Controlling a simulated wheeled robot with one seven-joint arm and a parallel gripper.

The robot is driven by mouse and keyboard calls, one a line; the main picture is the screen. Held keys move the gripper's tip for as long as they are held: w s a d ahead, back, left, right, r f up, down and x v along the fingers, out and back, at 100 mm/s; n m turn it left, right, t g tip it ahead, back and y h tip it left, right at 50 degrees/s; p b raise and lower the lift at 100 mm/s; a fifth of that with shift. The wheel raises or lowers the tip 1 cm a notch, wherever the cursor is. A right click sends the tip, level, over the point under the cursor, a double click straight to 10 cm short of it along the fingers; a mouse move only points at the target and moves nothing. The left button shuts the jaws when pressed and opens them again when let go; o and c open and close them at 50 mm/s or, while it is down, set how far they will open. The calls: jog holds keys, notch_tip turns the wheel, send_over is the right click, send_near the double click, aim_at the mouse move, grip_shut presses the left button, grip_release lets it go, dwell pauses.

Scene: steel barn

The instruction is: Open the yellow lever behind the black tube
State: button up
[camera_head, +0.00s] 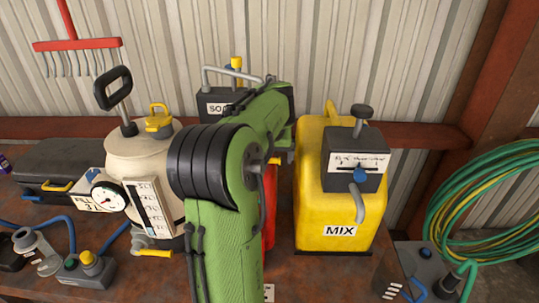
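A yellow upright piece (237,64) stands on a dark box with a partly hidden label (216,104) at the back, beyond my arm. A grey bent tube (222,72) runs across the top of this box, next to the yellow piece. I cannot tell for sure that these are the task's lever and tube. Another yellow lever (153,253) sits low on the front of the cream tank (156,160), beside a grey spout. My green arm rises in the middle and bends away toward the back. My gripper is hidden behind the arm.
A yellow MIX container (338,205) stands close to the arm's right. A red object (269,205) is mostly hidden behind the arm. A black-handled pump (117,95) tops the cream tank. A green hose coil (490,205) hangs at right. The bench (310,272) is crowded.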

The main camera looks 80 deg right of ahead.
jog(key=shift+w, duration=0.1)
jog(key=shift+a+r, duration=0.1)
jog(key=shift+r, duration=0.25)
jog(key=p+v, duration=0.4)
jog(key=v, duration=1.1)
